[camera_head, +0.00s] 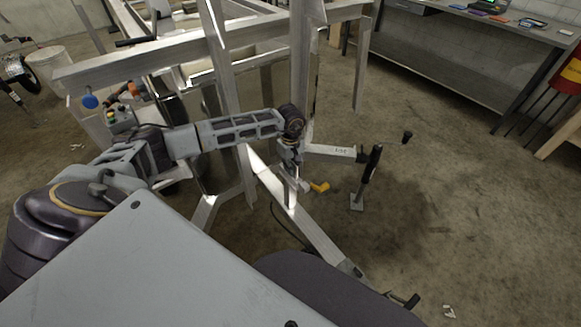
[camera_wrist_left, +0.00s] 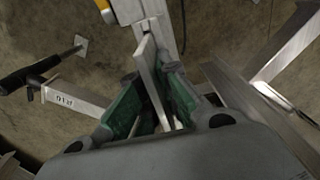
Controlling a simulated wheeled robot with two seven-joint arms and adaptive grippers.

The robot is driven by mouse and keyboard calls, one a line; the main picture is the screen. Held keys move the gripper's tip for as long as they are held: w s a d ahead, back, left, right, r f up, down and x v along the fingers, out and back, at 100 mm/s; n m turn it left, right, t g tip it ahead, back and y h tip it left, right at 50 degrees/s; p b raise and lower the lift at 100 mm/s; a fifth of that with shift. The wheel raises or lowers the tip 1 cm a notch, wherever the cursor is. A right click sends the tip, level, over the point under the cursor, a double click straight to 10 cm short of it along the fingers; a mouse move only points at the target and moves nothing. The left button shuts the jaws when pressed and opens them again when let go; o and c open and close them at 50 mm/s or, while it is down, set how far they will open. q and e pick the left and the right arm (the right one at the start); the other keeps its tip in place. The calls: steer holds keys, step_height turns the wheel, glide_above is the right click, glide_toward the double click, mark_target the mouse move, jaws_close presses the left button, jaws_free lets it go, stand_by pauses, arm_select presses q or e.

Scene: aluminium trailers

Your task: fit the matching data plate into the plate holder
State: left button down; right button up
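My left gripper (camera_head: 291,168) is at the front of the aluminium trailer frame, above its sloping drawbar (camera_head: 315,235). In the left wrist view the green-padded fingers (camera_wrist_left: 151,92) stand close on both sides of a thin, light grey plate (camera_wrist_left: 153,72) seen edge-on, and appear shut on it. The plate's face and any marking are not readable. Its far end lies against or just above a light metal bar (camera_wrist_left: 137,10); I cannot tell whether they touch. I cannot make out the plate holder for certain. My right gripper is not in view.
A short beam (camera_head: 332,151) with a small marking juts right from the frame, beside a black-handled jack (camera_head: 369,178). A yellow part (camera_head: 320,187) is close to my gripper. Trailer uprights (camera_head: 300,75) stand behind. A workbench (camera_head: 470,45) is at back right; the floor between is mostly clear.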

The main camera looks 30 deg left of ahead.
arm_select(q)
steer(key=shift+f+b, duration=0.35)
steer(key=shift+f, duration=0.15)
steer(key=c, duration=1.6)
jaws_free()
steer(key=shift+o, duration=0.2)
steer(key=shift+r, duration=6.05)
steer(key=shift+d, duration=0.15)
